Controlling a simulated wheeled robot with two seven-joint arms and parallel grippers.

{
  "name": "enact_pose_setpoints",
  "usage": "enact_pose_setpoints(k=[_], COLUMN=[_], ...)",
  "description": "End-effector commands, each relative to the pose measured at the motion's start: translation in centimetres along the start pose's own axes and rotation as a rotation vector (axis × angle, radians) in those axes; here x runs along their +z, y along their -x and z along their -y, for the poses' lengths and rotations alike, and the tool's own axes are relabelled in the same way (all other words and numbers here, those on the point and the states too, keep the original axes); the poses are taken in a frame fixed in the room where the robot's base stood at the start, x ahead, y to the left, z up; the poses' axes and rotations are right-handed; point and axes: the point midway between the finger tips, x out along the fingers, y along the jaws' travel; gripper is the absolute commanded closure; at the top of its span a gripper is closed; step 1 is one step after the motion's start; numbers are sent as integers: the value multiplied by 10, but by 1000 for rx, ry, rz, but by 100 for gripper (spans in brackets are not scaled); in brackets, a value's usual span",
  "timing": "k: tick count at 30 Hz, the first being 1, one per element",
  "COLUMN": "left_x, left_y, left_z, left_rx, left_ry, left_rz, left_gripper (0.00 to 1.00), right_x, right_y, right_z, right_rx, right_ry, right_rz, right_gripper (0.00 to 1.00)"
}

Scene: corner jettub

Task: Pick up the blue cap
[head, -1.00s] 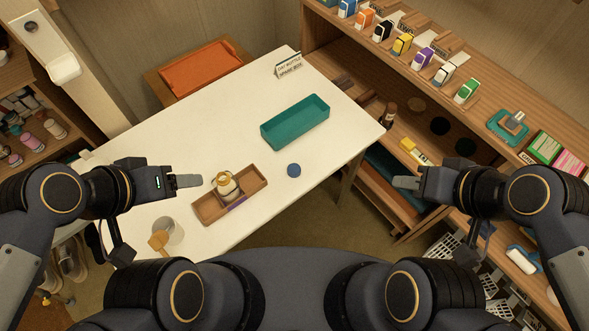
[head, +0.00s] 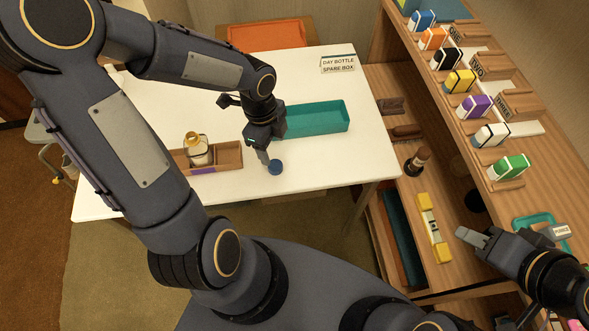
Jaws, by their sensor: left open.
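The blue cap (head: 275,167) lies on the white table (head: 330,165), to the right of a brown wooden tray (head: 229,156). My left gripper (head: 264,161) reaches down from above and is open, with its fingertip right beside the cap on the left. I cannot tell whether it touches the cap. Only one finger shows clearly; the other is hidden. My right gripper (head: 470,238) is away to the right, above the shelf unit, and I cannot tell how far its fingers are apart.
A bottle with a gold neck (head: 196,148) stands in the brown tray. A teal tray (head: 318,119) sits behind my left gripper. A small sign (head: 338,64) reads "DAY BOTTLE SPARE BOX". Several coloured boxes line the shelf (head: 520,150) at right.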

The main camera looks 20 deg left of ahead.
Motion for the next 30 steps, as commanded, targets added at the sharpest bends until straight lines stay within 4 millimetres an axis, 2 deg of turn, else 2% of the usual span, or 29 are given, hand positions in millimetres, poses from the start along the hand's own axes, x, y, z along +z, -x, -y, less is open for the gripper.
enact_pose_setpoints(k=[18,26,27,30], left_x=[7,6,6,6], left_y=[-76,-78,-78,-78], left_z=[-4,-4,-4,-4], left_rx=[5,3,3,3], left_ry=[-12,-10,-10,-10], left_rz=[-3,-3,-3,-3], left_gripper=[39,39,40,53], right_x=[7,7,7,7], right_y=[-14,-13,-13,-13], right_z=[-6,-6,-6,-6], right_rx=[0,0,0,0], right_ry=[0,0,0,0], right_rz=[0,0,0,0], right_gripper=[64,64,64,64])
